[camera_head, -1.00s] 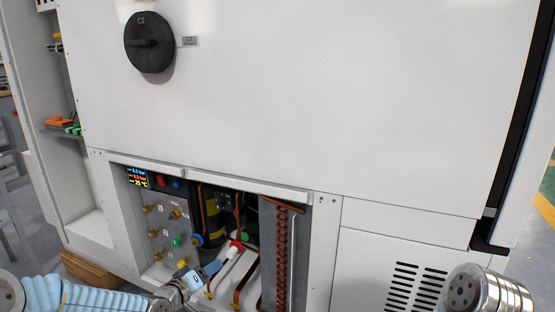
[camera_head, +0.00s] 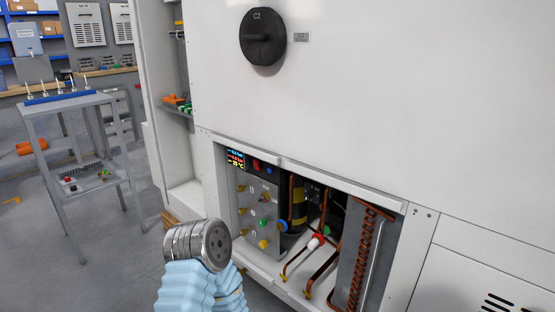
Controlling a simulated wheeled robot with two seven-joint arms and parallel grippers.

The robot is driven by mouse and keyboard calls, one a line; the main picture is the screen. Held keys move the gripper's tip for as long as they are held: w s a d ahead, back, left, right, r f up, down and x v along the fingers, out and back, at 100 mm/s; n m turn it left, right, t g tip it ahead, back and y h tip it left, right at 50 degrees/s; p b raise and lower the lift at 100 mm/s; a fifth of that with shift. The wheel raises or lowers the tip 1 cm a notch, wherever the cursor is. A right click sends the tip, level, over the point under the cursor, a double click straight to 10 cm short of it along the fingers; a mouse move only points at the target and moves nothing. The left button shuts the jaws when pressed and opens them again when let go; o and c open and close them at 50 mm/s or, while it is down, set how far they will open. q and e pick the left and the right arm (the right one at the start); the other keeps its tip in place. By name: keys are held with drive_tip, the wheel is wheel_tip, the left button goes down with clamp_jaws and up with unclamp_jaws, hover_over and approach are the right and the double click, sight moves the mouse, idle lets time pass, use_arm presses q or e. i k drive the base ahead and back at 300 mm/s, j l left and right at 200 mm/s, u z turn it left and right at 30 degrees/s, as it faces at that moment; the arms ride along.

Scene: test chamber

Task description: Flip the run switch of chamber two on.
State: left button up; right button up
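The white chamber cabinet fills the right of the head view. A round black knob with a raised grip bar, marked C2 (camera_head: 263,37), is on its upper panel. A light-blue sleeved arm of mine with a metal end joint stands in front of the bay's lower left. No gripper fingers show.
The bay holds copper pipes (camera_head: 328,262), a finned coil (camera_head: 366,250) and a grey valve panel (camera_head: 262,205) with coloured knobs. A grey trolley (camera_head: 75,100) stands at left, with shelves and a bench behind. Floor (camera_head: 90,250) is free between trolley and cabinet.

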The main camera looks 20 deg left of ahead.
sight(256, 162)
drive_tip(key=u, duration=0.9)
